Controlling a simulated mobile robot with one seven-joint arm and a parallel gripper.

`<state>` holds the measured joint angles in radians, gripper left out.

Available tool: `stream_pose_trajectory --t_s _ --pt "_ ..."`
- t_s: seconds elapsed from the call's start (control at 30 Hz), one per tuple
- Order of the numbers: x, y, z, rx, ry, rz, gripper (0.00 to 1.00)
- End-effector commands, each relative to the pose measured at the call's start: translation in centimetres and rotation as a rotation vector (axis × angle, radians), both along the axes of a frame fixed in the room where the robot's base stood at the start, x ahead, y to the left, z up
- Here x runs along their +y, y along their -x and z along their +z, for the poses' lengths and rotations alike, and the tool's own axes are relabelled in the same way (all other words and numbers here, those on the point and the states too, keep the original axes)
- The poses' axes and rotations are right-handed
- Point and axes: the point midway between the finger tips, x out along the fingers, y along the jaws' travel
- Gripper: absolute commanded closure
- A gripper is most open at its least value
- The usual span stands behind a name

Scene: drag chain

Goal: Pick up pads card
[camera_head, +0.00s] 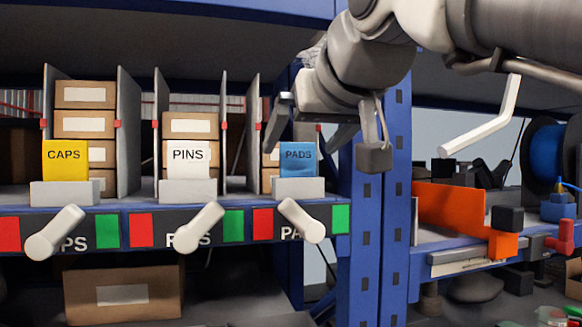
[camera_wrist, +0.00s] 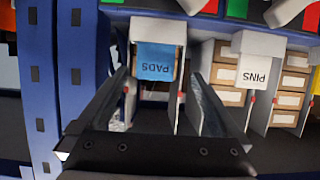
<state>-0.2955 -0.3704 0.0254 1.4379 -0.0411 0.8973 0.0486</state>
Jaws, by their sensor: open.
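The blue PADS card (camera_head: 299,160) stands in a light grey holder (camera_head: 298,188) at the front of the right-hand shelf bay in the head view. In the wrist view the PADS card (camera_wrist: 156,62) appears upside down, in the gap between my fingers. My gripper (camera_head: 318,145) is open, its fingers spread either side of the card and apart from it. In the wrist view my gripper (camera_wrist: 160,85) shows both long fingers with nothing between them held. Part of the bay behind the card is hidden by my gripper and wrist.
The yellow CAPS card (camera_head: 65,160) and white PINS card (camera_head: 188,157) stand in bays to the left. Grey dividers (camera_head: 254,130) flank the bays. White levers (camera_head: 302,221) stick out below the shelf edge. A blue rack post (camera_head: 367,230) stands close on the right.

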Motion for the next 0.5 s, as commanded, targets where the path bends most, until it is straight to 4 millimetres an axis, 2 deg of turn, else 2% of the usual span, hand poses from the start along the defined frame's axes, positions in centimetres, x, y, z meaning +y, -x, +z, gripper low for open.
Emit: stream_pose_trajectory --t_s 0.13,0.3,0.5 --pt "0.1 -1.2 0.1 0.001 -0.001 0.0 0.0" --pt "0.4 -3.9 -0.1 0.004 0.0 0.0 0.0" --pt "0.8 -5.3 -1.0 0.0 -0.001 0.0 0.0"
